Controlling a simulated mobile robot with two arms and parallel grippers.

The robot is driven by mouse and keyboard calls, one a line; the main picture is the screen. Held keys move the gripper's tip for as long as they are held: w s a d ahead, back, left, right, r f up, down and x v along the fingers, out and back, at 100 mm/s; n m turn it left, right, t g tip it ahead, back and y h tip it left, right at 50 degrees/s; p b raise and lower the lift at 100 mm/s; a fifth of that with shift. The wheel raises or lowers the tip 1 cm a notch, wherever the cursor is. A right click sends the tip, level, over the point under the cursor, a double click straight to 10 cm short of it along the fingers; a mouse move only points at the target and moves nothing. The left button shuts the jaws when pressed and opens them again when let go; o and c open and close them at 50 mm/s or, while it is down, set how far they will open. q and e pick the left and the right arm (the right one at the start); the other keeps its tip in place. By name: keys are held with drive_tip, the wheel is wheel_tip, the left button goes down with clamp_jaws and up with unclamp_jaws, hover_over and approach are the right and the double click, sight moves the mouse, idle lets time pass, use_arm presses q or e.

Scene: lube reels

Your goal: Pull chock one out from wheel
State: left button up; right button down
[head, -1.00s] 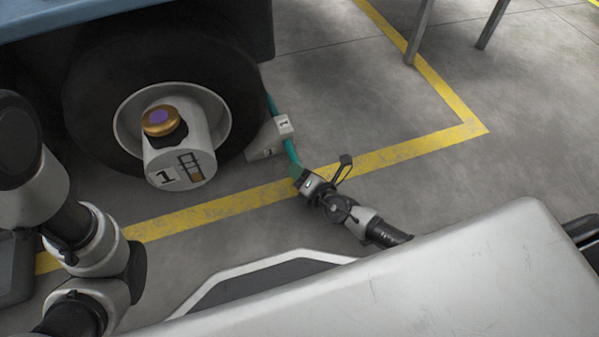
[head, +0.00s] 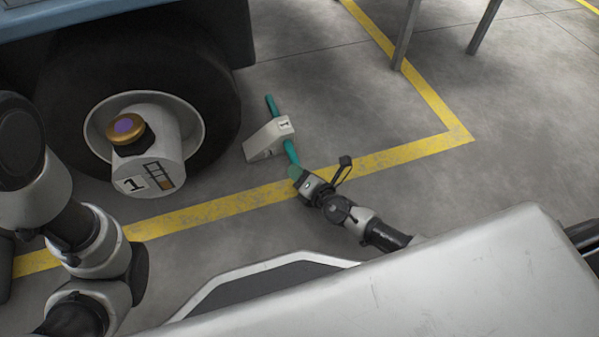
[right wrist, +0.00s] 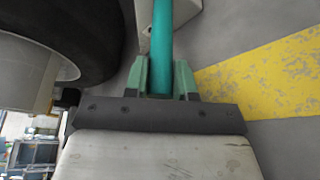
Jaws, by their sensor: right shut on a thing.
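Chock one (head: 265,143) is a pale wedge with a "1" label and a teal handle bar (head: 291,152) through it. It sits on the floor to the right of the wheel (head: 215,105), with a strip of bare floor between them. My right gripper (head: 297,176) is shut on the near end of the teal bar. The right wrist view shows the bar (right wrist: 162,45) between the green fingers (right wrist: 161,80), with part of the chock (right wrist: 143,20) beyond. My left arm shows at the left of the head view, but its gripper is not visible.
A vehicle body (head: 130,18) overhangs the wheel. Yellow floor lines (head: 400,154) run under and right of my gripper. Grey legs (head: 405,35) stand at the back right. Floor right of the chock is clear.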

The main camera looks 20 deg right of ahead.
drive_tip(key=c, duration=0.8)
unclamp_jaws()
drive_tip(key=shift+c, duration=0.2)
drive_tip(key=p+v, duration=0.2)
drive_tip(key=v, duration=0.9)
drive_tip(key=shift+p, duration=0.35)
drive_tip(key=shift+w, duration=0.1)
